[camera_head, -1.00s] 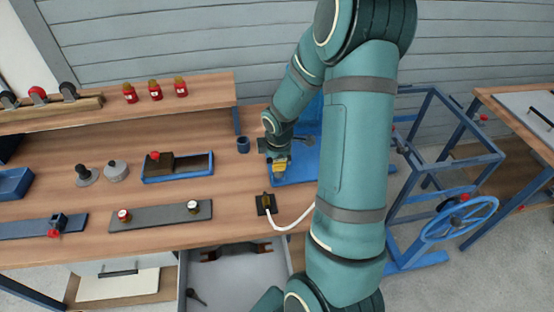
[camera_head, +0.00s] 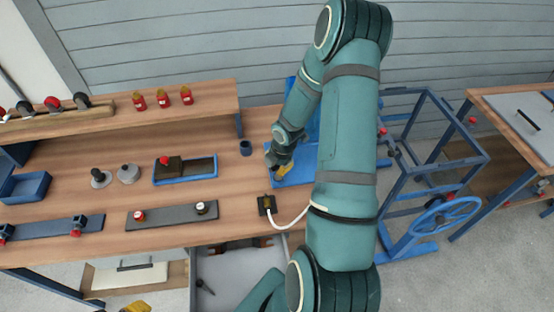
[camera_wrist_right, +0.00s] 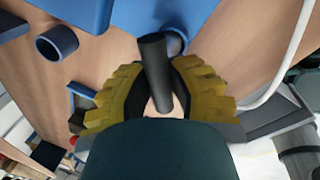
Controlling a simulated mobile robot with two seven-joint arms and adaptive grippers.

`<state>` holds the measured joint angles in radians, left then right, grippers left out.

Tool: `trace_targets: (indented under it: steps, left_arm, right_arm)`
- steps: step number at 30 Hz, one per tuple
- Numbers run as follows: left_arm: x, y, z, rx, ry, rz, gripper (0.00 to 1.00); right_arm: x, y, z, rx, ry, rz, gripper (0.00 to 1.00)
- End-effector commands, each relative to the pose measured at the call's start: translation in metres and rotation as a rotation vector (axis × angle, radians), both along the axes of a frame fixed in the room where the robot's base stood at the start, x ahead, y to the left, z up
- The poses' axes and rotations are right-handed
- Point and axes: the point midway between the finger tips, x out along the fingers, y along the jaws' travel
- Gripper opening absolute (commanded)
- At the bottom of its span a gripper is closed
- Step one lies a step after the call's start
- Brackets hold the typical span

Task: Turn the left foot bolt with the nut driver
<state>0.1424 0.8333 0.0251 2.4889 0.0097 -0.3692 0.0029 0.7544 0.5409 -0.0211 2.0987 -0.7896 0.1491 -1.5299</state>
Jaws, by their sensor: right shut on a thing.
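My right gripper (camera_head: 281,169) is over the near left part of the blue base plate (camera_head: 303,174), under my right arm. In the right wrist view its yellow fingers (camera_wrist_right: 155,98) are shut on a dark cylinder, which I take as the nut driver (camera_wrist_right: 154,62). Its far end overlaps a blue ring-shaped part (camera_wrist_right: 175,41); I cannot tell whether they touch. The left foot bolt cannot be made out. A yellow tip of what looks like my left gripper (camera_head: 136,307) shows at the bottom edge; its opening is cut off.
A blue cup (camera_head: 245,148) stands left of the plate. A black pad (camera_head: 267,204) with a white cable (camera_head: 292,222) lies nearer. A blue tray (camera_head: 203,168) and a grey strip (camera_head: 170,216) are to the left. A blue frame with a handwheel (camera_head: 445,217) stands right.

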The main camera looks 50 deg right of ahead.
Motion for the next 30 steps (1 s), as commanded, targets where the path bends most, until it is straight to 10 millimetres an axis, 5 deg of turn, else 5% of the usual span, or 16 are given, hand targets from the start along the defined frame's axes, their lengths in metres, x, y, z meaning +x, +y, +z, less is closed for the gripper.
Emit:
trace_targets:
  steps: [17, 30]
  left_arm:
    - [-0.001, 0.002, 0.068, -0.008, 0.001, -0.005, 0.46]
    - [-0.001, 0.002, 0.063, -0.008, 0.001, -0.005, 0.46]
  right_arm:
    - [-0.002, -0.003, 0.005, -0.003, -0.001, 0.299, 0.00]
    - [-0.003, -0.004, 0.000, -0.002, -0.002, 0.749, 0.00]
